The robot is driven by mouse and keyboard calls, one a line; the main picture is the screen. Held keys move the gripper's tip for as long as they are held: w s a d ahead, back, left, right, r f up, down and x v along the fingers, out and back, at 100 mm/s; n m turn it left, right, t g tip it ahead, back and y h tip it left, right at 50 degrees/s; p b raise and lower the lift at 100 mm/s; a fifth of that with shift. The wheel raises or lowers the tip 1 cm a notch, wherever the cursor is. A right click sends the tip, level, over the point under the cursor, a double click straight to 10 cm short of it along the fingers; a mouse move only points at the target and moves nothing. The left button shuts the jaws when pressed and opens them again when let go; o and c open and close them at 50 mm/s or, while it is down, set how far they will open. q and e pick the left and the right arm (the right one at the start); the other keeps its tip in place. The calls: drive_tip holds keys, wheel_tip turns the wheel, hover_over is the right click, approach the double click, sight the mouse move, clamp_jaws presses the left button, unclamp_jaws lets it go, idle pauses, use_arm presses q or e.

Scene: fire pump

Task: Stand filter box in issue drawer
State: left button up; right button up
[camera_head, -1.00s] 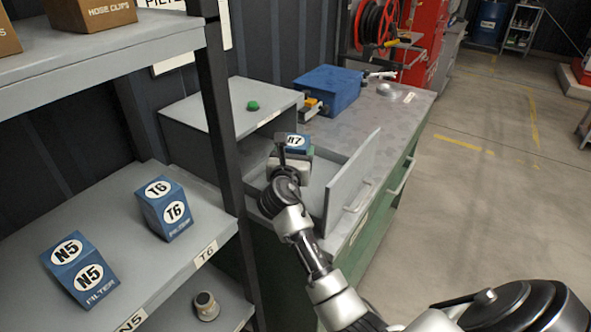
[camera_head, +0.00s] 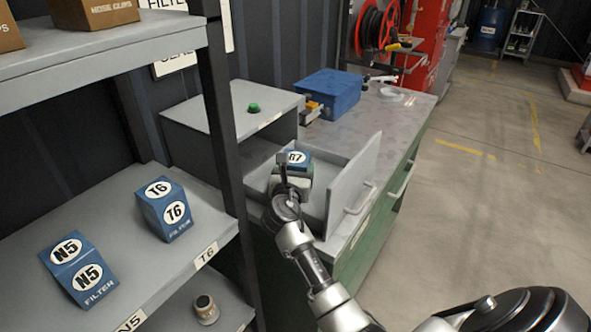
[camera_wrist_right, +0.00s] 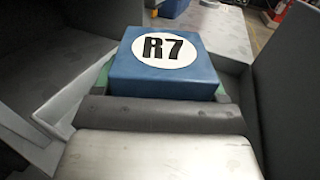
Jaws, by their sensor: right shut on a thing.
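A blue filter box with a white R7 label (camera_head: 297,157) is held in my right gripper (camera_head: 290,172). In the right wrist view the R7 box (camera_wrist_right: 165,62) sits upright, label facing up, just beyond the dark finger pad. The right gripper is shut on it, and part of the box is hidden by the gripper. The box is inside the outline of the open grey issue drawer (camera_head: 352,190), between its walls. Whether its base touches the drawer floor is hidden. My left gripper is not in view.
A dark shelf post (camera_head: 222,130) rises close left of my arm. A blue case (camera_head: 329,92) sits on the bench behind the drawer. A green button (camera_head: 253,108) tops the grey cabinet.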

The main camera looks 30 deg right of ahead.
drive_tip(key=o, duration=1.1)
drive_tip(key=shift+s+a+f, duration=0.1)
drive_tip(key=shift+f, duration=0.75)
drive_tip(key=shift+r, duration=0.25)
drive_tip(key=shift+r+p, duration=0.3)
drive_tip(key=shift+r, duration=0.15)
drive_tip(key=v, duration=1.1)
drive_tip(key=shift+r+b, duration=0.15)
drive_tip(key=shift+b, duration=0.25)
drive_tip(key=shift+s+a+r, duration=0.1)
drive_tip(key=shift+s+a, duration=0.15)
